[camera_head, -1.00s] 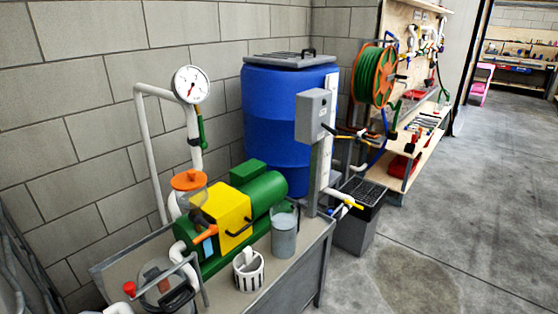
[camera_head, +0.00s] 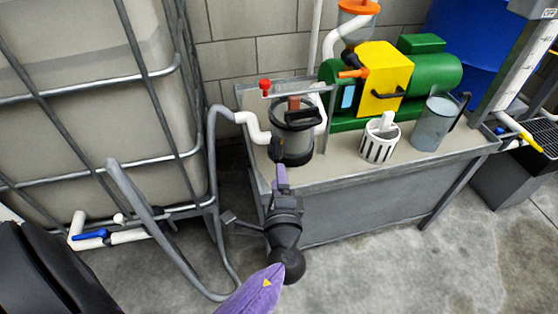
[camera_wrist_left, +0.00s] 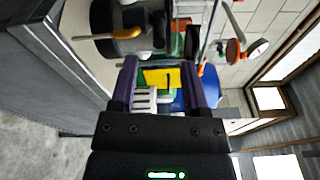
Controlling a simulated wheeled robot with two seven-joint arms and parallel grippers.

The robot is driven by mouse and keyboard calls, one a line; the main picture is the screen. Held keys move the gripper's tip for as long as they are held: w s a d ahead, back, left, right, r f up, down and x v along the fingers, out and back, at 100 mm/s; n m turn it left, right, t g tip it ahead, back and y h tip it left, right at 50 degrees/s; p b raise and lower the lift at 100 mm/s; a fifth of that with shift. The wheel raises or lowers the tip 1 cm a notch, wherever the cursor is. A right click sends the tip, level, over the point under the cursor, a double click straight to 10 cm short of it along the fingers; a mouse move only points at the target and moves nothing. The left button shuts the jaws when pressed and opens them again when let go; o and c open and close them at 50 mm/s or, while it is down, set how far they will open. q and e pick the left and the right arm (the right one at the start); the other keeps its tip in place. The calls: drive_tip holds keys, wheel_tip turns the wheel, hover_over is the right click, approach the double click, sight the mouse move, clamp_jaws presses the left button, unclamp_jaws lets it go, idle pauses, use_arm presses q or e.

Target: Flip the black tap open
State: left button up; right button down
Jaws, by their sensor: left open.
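A clear strainer pot (camera_head: 293,145) with a dark base stands at the left end of the bench in the head view. A small black part (camera_head: 274,149), possibly the black tap, is on its left side by the white pipe; I cannot tell its lever position. A black handle (camera_head: 300,118) lies across the pot's top. My left gripper (camera_head: 281,178) is just in front of the pot, below the small black part, with no visible contact. In the left wrist view, my left gripper (camera_wrist_left: 167,85) has its purple fingers apart with nothing visibly held. The right gripper is out of view.
The bench (camera_head: 340,178) also carries a white slotted cup (camera_head: 380,143), a grey jug (camera_head: 433,125) and a green-yellow pump (camera_head: 385,80). A red-knobbed lever (camera_head: 265,85) rises behind the pot. A caged tank (camera_head: 90,90) and grey hose (camera_head: 212,180) are left.

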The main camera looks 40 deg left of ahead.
sight(274, 136)
use_arm(q)
drive_tip(key=b+x, duration=0.1)
drive_tip(key=x, duration=0.7)
drive_tip(key=shift+w, duration=0.1)
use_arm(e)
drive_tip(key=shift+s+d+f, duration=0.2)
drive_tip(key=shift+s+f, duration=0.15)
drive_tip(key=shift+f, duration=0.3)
use_arm(q)
drive_tip(key=shift+c, duration=0.3)
drive_tip(key=c, duration=0.7)
clamp_jaws()
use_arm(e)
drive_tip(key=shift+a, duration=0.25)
